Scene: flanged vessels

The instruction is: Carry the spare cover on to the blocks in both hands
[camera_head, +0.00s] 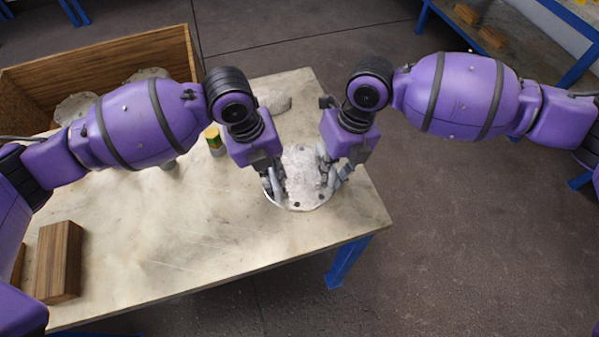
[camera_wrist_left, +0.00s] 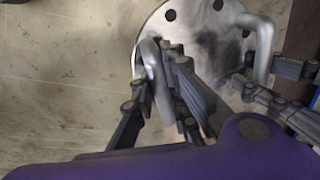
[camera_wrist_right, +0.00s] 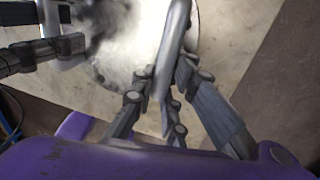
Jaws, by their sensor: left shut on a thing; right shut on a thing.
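The spare cover (camera_head: 303,182) is a round grey metal disc with bolt holes at its rim and two raised bar handles. It is at the right end of the table (camera_head: 190,240); I cannot tell whether it touches the top. My left gripper (camera_head: 273,184) is shut on its left handle, which also shows in the left wrist view (camera_wrist_left: 153,70). My right gripper (camera_head: 334,176) is shut on its right handle, seen in the right wrist view (camera_wrist_right: 173,45). The blocks are brown wood at the table's left end: one is plain (camera_head: 58,262), another is mostly hidden behind my arm.
A green and yellow can (camera_head: 214,141) stands behind my left forearm. A pale grey object (camera_head: 273,101) lies at the table's back. A wooden crate (camera_head: 110,58) stands behind, with grey round flanged parts (camera_head: 75,107) near it. The table's middle front is clear.

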